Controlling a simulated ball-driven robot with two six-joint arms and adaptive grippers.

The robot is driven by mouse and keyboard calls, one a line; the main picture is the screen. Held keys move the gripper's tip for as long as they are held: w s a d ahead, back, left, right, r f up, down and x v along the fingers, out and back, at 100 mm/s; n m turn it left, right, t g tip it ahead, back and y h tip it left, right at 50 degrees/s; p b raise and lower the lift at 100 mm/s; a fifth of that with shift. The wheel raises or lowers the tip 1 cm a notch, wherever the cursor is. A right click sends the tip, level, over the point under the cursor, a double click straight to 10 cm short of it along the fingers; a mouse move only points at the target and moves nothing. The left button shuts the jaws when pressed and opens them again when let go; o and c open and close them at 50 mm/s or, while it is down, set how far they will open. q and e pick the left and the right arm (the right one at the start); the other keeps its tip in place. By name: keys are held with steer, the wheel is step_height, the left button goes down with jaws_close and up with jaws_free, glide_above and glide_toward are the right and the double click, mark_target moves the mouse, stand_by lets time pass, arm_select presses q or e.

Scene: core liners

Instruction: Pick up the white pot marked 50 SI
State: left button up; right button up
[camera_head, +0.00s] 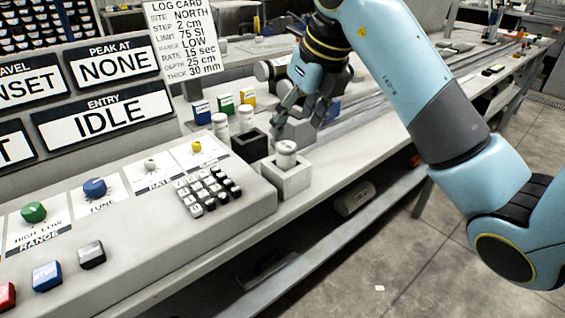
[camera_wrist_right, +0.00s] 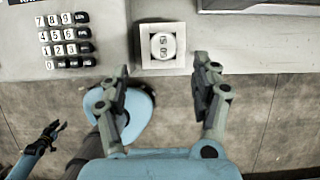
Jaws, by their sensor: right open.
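The white pot marked 50 SI (camera_wrist_right: 163,46) sits upright in a pale square holder (camera_wrist_right: 146,63) in the right wrist view; its marking reads upside down. In the head view the pot in the holder (camera_head: 286,156) stands at the console's right end. My right gripper (camera_wrist_right: 162,72) is open and empty, its fingertips apart on either side of the pot's line but short of it in the wrist view. In the head view my right gripper (camera_head: 296,118) hangs behind the holder. My left gripper (camera_wrist_right: 48,135) shows small at the wrist view's lower left; its opening is unclear.
A dark square holder (camera_head: 250,144) and other white pots (camera_head: 220,126) stand beside the pale holder. The keypad (camera_head: 208,188) is to its left. Blue, green and yellow blocks (camera_head: 226,103) stand behind. The bench's front edge is close by.

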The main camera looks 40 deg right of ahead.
mark_target(286, 145)
steer(key=x, duration=0.2)
steer(key=shift+w+a+f, duration=0.1)
steer(key=shift+a+f, duration=0.1)
steer(key=shift+f, duration=0.1)
steer(key=x, duration=0.3)
steer(key=d+x, duration=0.1)
steer(key=x, duration=0.1)
steer(key=shift+w+a+f, duration=0.1)
steer(key=shift+w+f, duration=0.15)
steer(key=shift+f, duration=0.05)
steer(key=shift+c, duration=0.4)
jaws_close()
steer(key=shift+r, duration=0.1)
steer(key=shift+r, duration=0.1)
